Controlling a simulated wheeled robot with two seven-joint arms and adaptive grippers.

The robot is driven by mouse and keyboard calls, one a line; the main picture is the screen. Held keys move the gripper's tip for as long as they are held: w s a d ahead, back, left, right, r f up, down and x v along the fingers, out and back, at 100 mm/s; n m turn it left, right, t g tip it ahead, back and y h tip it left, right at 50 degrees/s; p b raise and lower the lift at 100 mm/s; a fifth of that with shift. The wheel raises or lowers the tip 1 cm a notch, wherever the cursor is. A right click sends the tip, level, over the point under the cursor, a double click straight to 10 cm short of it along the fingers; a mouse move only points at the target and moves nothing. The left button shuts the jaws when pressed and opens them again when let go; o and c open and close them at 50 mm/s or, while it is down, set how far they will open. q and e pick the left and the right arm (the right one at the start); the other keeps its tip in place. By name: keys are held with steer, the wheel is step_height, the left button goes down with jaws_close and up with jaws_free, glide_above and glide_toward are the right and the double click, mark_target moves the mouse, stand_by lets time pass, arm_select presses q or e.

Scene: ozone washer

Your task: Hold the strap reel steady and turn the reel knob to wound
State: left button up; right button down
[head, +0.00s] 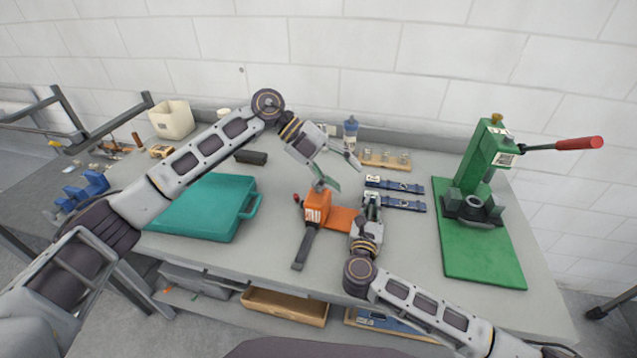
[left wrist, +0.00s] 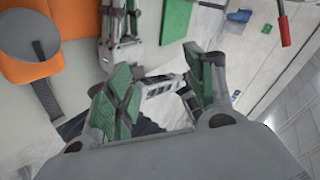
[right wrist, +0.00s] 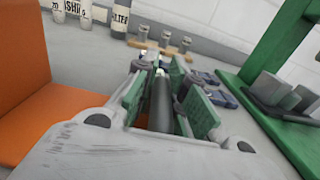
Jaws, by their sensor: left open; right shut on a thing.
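The strap reel (head: 343,219) is an orange body on the middle of the table, with a white-marked front and a dark strap (head: 305,247) lying toward the near edge. Its orange body also shows at the left of the right wrist view (right wrist: 24,95). In the left wrist view a grey round disc (left wrist: 28,32), possibly the knob, sits against the orange. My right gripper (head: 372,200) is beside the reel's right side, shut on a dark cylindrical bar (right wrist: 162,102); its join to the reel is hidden. My left gripper (head: 338,169) is open and empty, above and behind the reel.
A teal case (head: 200,208) lies left of the reel. A green press (head: 482,235) with a red handle stands right. The bare table in front is clear.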

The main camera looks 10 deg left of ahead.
arm_select(q)
steer(key=a+n+h, duration=0.2)
steer(key=n+h, duration=0.1)
steer(key=n, duration=0.1)
steer(key=n+t+h, duration=0.4)
steer(key=n+t, duration=0.3)
steer(key=n, duration=0.7)
glide_above(309, 192)
steer(key=v, duration=0.5)
steer(key=shift+w+r, duration=0.1)
steer(key=shift+r, duration=0.05)
steer(key=shift+d, duration=0.1)
step_height(309, 192, down, 8)
steer(key=x, duration=0.4)
steer(key=shift+d, duration=0.35)
steer(key=shift+x, duration=1.35)
